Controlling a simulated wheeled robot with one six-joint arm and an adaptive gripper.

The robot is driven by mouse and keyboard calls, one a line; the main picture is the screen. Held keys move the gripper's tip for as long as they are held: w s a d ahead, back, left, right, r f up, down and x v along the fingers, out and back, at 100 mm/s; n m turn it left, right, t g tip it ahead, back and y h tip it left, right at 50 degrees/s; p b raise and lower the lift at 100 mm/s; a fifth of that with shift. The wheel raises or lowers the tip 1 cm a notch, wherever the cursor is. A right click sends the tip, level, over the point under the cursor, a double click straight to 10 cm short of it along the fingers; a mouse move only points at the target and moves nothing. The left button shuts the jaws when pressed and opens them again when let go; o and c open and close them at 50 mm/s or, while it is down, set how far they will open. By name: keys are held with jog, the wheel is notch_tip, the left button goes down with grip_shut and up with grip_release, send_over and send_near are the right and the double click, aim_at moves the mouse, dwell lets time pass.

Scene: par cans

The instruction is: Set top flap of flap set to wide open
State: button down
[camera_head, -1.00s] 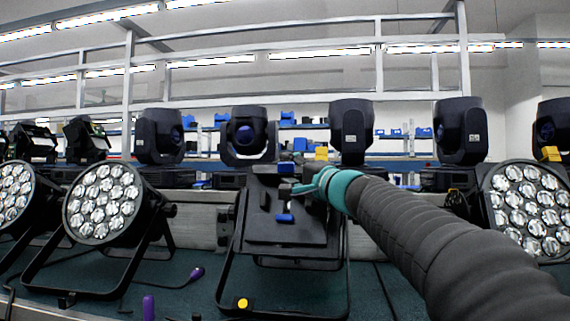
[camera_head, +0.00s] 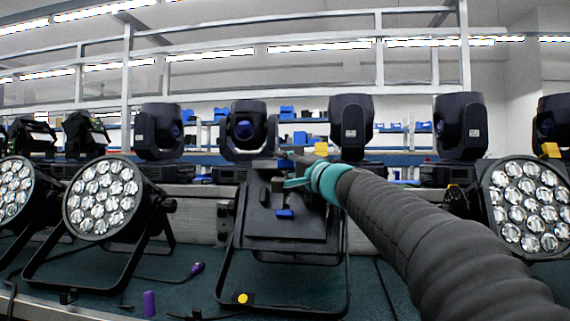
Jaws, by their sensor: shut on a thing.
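The flap set (camera_head: 265,222) is the black hinged assembly on the front of the middle par can, facing me at centre. A second blue tab (camera_head: 285,213) sits lower, on the front of the set. My gripper (camera_head: 285,170), past the teal wrist, reaches in from the right and is shut at the top of the set, apparently on the top flap. The fingertips are small and dark against the black flaps, so the exact contact is unclear.
Par cans with many lenses stand left (camera_head: 103,198) and right (camera_head: 530,207). Moving-head lights (camera_head: 350,127) line the shelf behind.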

jog(key=shift+r+m+g+h+p, duration=0.35)
jog(key=shift+r+m+p, duration=0.4)
jog(key=shift+p, duration=1.3)
jog(key=r+m+g+h+p, duration=0.1)
jog(key=p, duration=0.3)
jog(key=shift+w+r+m+p, duration=0.1)
jog(key=shift+m+p, duration=0.15)
jog(key=shift+p, duration=0.1)
jog(key=shift+w+r+m+g+h+p, duration=0.25)
jog(key=shift+m+g+h+p, duration=0.3)
jog(key=shift+m+g, duration=0.25)
jog(key=shift+w+d+r+m+g, duration=0.15)
jog(key=shift+w+r+m+g, duration=0.3)
jog(key=shift+m+g, duration=0.5)
jog(key=shift+w+r+m+g+h, duration=0.2)
jog(key=shift+m+g+h, duration=0.1)
jog(key=shift+g, duration=0.4)
jog(key=shift+w+d+r+m+g, duration=0.1)
jog(key=shift+w+r+m+g, duration=0.25)
jog(key=shift+g, duration=0.55)
jog(key=c, duration=1)
grip_release()
jog(key=shift+w+f, duration=0.1)
jog(key=shift+f, duration=0.05)
